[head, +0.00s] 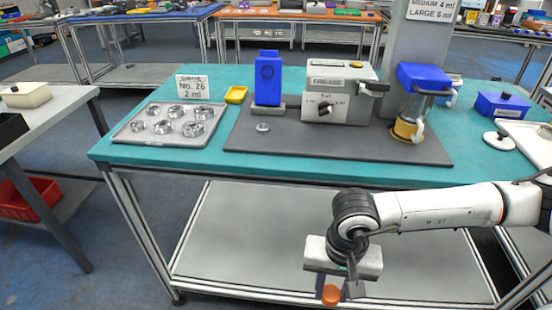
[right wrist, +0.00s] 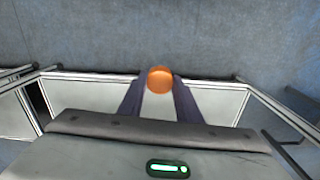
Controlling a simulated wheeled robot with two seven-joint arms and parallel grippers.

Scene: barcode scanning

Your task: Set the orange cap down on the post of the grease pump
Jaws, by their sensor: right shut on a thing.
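My right gripper (head: 332,290) hangs in front of the table, below the level of its top, and is shut on the orange cap (head: 331,295). In the right wrist view the round orange cap (right wrist: 160,80) sits between the two dark fingertips (right wrist: 160,86), with the floor and lower shelf behind it. A pale box lettered GREASE (head: 340,92), with a dial on its front, stands on the dark mat at the back. I cannot clearly pick out the pump's post. My left gripper is not in view.
The front of the dark mat (head: 330,148) is mostly clear.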

